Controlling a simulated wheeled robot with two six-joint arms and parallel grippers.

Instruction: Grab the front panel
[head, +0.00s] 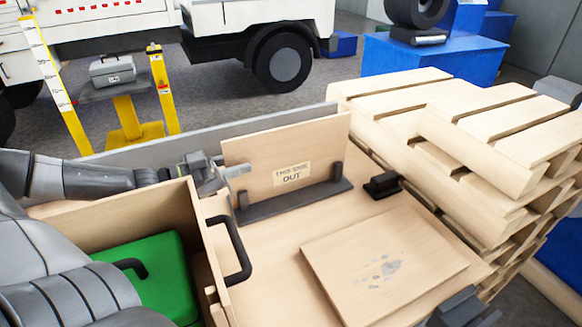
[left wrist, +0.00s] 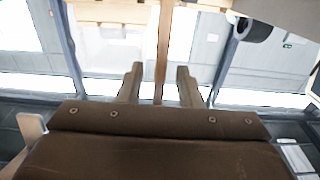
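The front panel (head: 285,155) is a thin light-wood board with a label reading "THIS SIDE OUT". It stands upright in a dark slotted holder (head: 295,199) on the wooden worktop. My left gripper (head: 236,171) is at the panel's left edge. In the left wrist view the panel (left wrist: 163,50) shows nearly edge-on as a narrow wooden strip. It lies between the two spread fingers of my left gripper (left wrist: 160,85), with a visible gap on each side.
An open wooden box (head: 130,222) with a black handle and something green inside stands at the left. A flat board (head: 350,285) lies at the front. Stacked pallets (head: 430,150) rise at the right. A small black block (head: 382,185) sits beside the holder.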

